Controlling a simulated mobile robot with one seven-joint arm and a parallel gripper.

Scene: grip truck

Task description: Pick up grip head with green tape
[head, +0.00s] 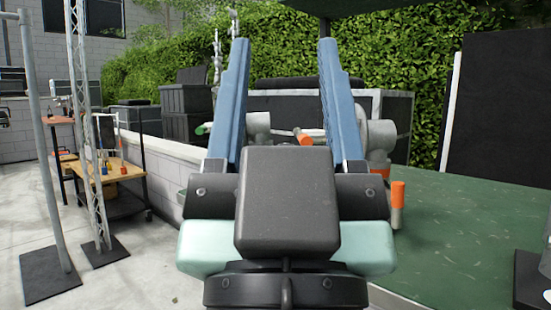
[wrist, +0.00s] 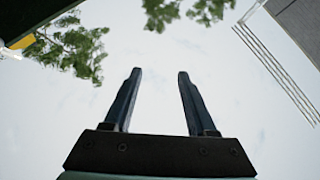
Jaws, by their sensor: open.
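My gripper (head: 282,48) is raised in front of the head camera, with its two blue fingers wide apart and nothing between them. In the wrist view my gripper (wrist: 160,75) is also open and empty, pointing at the sky. Behind the fingers, a small green-ended piece (head: 203,128) shows just left of the left finger; it may belong to a grip head with green tape, but the finger hides the rest. A grey round metal part (head: 258,123) shows between the fingers. A bar with an orange end (head: 304,138) lies beside it, partly hidden by my gripper.
An orange-topped post (head: 397,195) stands on the green deck (head: 460,225) at right. A grey metal part (head: 381,137) sits behind the right finger. A low pale wall (head: 165,155), a wooden cart (head: 112,172) and a lattice stand (head: 88,130) are at left. The deck's right side is mostly clear.

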